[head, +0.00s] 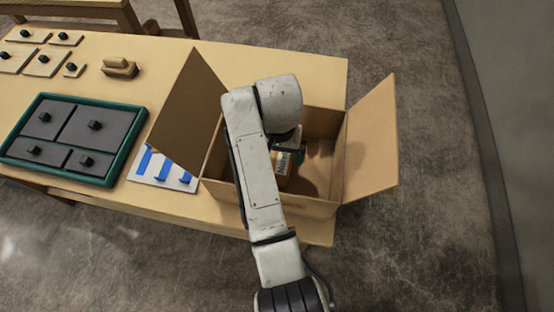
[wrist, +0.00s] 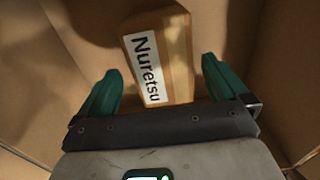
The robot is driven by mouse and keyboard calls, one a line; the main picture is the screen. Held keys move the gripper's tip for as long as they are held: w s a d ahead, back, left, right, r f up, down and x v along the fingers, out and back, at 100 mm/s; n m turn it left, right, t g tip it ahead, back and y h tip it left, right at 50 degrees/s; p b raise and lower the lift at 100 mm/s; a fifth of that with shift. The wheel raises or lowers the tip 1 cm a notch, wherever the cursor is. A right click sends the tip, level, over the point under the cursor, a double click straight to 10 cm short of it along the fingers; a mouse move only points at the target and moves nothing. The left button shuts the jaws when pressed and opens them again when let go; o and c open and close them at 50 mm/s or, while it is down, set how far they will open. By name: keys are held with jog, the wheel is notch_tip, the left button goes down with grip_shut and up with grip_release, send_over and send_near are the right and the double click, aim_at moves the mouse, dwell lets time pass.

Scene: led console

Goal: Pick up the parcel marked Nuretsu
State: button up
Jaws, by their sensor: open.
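The parcel marked Nuretsu (wrist: 177,62) is a small brown box with a white label in black letters. In the wrist view it lies inside the cardboard box, between and beyond my gripper's two green fingers. My gripper (wrist: 158,82) is open, with a gap on either side of the parcel. My fingertips are mostly hidden there.
The cardboard box's flaps stand out left (head: 188,110) and right (head: 372,140). On the table (head: 215,62) are a green-rimmed tray with dark knobbed blocks (head: 131,163), a white sheet with blue strips (head: 142,178), and several tan knobbed pieces. Floor is clear to the right.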

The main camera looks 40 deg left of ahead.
jog(key=shift+a+f, duration=0.1)
jog(key=shift+f, duration=2.25)
jog(key=shift+c, duration=0.5)
jog(key=c, duration=1.1)
